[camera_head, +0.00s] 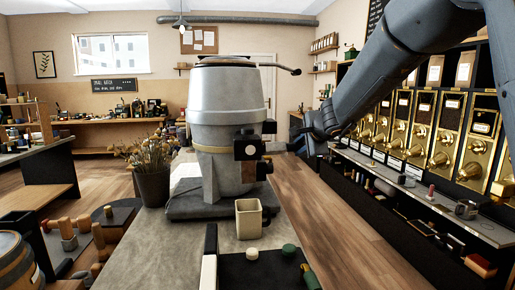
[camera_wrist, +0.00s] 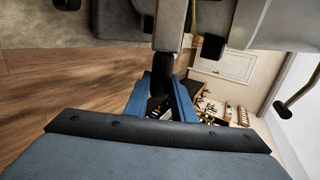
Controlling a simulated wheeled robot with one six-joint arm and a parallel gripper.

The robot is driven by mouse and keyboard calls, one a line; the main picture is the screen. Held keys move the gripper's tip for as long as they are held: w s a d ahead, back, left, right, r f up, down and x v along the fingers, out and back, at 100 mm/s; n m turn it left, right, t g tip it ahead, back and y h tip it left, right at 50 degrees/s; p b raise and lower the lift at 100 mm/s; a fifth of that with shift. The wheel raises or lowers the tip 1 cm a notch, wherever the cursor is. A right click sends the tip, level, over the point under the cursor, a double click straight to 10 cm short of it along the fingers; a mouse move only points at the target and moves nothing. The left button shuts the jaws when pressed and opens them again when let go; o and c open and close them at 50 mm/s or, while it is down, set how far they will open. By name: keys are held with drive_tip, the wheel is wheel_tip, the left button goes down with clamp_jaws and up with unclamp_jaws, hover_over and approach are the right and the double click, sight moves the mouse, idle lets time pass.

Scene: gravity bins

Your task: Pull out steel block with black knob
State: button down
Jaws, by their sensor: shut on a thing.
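The steel block (camera_wrist: 170,26) shows at the top of the wrist view, at the side of the grey metal machine. Its black knob (camera_wrist: 163,70) sticks out from it toward my gripper. My gripper (camera_wrist: 161,88) is shut on the black knob, with a blue finger on each side. In the head view my gripper (camera_head: 294,147) is at the right side of the machine (camera_head: 225,95), level with its dark fittings (camera_head: 249,148). How far the block sits inside the machine is hard to tell.
The machine stands on a grey counter with a beige cup (camera_head: 249,219) in front and a flower pot (camera_head: 153,185) at left. A second dark fitting (camera_wrist: 209,46) is beside the block. Brass bins (camera_head: 445,135) line the right wall; the wooden floor between is clear.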

drive_tip(key=shift+w+d+r, duration=0.1)
drive_tip(key=shift+w+d, duration=0.1)
drive_tip(key=shift+d, duration=0.7)
drive_tip(key=shift+w+d+r, duration=0.1)
drive_tip(key=shift+w+d, duration=0.1)
drive_tip(key=shift+d, duration=0.7)
